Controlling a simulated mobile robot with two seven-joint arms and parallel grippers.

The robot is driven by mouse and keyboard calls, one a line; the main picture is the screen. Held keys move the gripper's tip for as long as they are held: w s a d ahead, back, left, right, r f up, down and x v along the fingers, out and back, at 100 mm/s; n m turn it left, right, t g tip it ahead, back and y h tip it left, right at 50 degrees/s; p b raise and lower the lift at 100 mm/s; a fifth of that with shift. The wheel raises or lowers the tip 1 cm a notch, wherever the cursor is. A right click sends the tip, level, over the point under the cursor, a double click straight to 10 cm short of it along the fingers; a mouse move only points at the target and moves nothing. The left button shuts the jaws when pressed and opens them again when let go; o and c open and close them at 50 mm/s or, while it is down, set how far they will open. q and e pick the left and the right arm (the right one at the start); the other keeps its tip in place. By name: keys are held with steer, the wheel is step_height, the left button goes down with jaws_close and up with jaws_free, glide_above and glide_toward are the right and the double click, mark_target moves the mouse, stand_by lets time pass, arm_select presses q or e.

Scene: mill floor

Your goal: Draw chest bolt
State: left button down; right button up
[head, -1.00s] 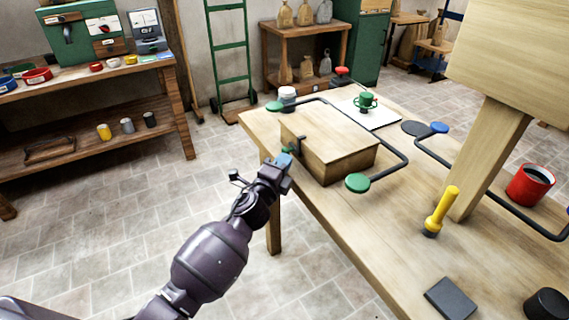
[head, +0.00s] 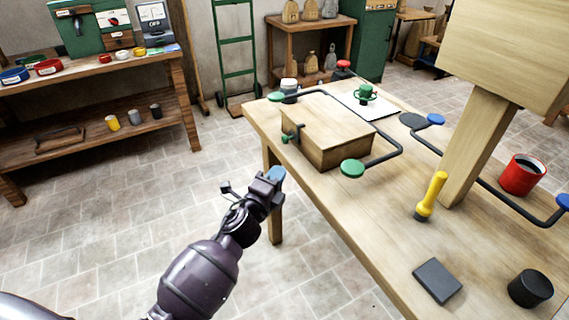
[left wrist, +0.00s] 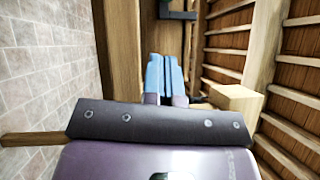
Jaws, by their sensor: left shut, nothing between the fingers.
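The wooden chest (head: 350,157) stands closed near the left edge of the workbench. Its dark bolt (head: 297,131), with a small green knob (head: 285,139), is at the chest's left end. My left gripper (head: 277,174), with blue fingertips, is in the air below and in front of the bolt, off the bench edge and apart from the chest. It is shut and empty. In the left wrist view its blue fingers (left wrist: 165,76) are together, and a dark fitting shows at the top, too cut off to name. My right gripper is not in view.
A bent dark rail with green discs (head: 353,168) passes around the chest. A yellow-handled tool (head: 431,196), a dark block (head: 437,280), a red pot (head: 522,175) and a wooden post (head: 480,150) occupy the workbench (head: 370,215). Open floor lies left of it.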

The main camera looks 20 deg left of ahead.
arm_select(q)
steer(key=shift+s+a+f, duration=0.1)
steer(key=shift+s, duration=1)
steer(key=shift+s+f, duration=0.1)
steer(key=shift+s, duration=1)
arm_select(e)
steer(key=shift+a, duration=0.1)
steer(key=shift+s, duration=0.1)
arm_select(q)
steer(key=s+a+f+n+g+p, duration=0.1)
steer(key=s+f+n+g+p, duration=0.2)
steer(key=s+n, duration=0.6)
steer(key=s+a+f+n+g+y+p, duration=0.1)
steer(key=s+f+n+g, duration=0.4)
steer(key=s, duration=1.5)
step_height(320, 180, down, 2)
steer(key=n+p, duration=0.1)
steer(key=n, duration=0.3)
steer(key=shift+s+a+f+n+p, duration=0.15)
steer(key=shift+a+f+n+p, duration=0.1)
steer(key=shift+n+p, duration=0.15)
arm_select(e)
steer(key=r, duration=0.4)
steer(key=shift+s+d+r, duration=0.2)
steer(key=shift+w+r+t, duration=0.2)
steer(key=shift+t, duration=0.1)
